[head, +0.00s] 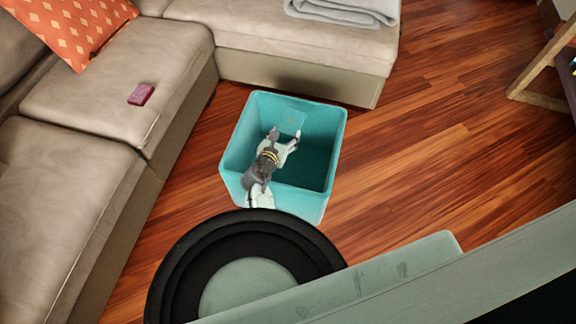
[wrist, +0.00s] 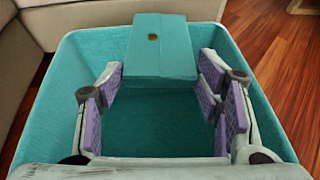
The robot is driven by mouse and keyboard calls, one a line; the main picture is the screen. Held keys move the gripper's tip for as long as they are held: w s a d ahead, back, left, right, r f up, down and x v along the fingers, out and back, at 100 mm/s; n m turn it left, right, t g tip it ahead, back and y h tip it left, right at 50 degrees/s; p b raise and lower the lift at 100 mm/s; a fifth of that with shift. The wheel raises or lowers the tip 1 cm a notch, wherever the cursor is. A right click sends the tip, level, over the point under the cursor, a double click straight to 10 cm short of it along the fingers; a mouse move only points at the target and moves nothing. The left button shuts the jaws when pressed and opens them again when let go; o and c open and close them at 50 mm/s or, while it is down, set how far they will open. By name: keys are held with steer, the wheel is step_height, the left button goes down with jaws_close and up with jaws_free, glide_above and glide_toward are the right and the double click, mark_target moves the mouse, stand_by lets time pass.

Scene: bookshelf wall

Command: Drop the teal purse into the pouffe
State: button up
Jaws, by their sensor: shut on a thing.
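The teal purse (wrist: 153,48), a boxy flap-front purse with a small gold clasp, is held between the fingertips of my gripper (wrist: 160,72). In the head view the purse (head: 288,119) shows faintly against the teal behind it. The pouffe (head: 325,124) is an open, square teal container on the floor. My gripper (head: 284,138) is shut on the purse and sits over the pouffe's opening. In the wrist view the pouffe's walls (wrist: 58,100) surround the fingers and its floor shows below. I cannot tell how far the purse is below the rim.
A beige leather sofa (head: 90,130) runs along the left and back of the pouffe. On it are an orange patterned cushion (head: 75,25), a small dark pink item (head: 141,94) and a grey folded blanket (head: 345,10). Wooden floor (head: 440,120) is clear to the right.

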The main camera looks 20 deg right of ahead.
step_height(320, 180, down, 4)
steer(key=b, duration=0.3)
steer(key=shift+r, duration=0.15)
steer(key=o, duration=1.3)
steer(key=shift+s, duration=0.1)
steer(key=v, duration=0.7)
steer(key=shift+a+r, duration=0.15)
steer(key=shift+r, duration=0.05)
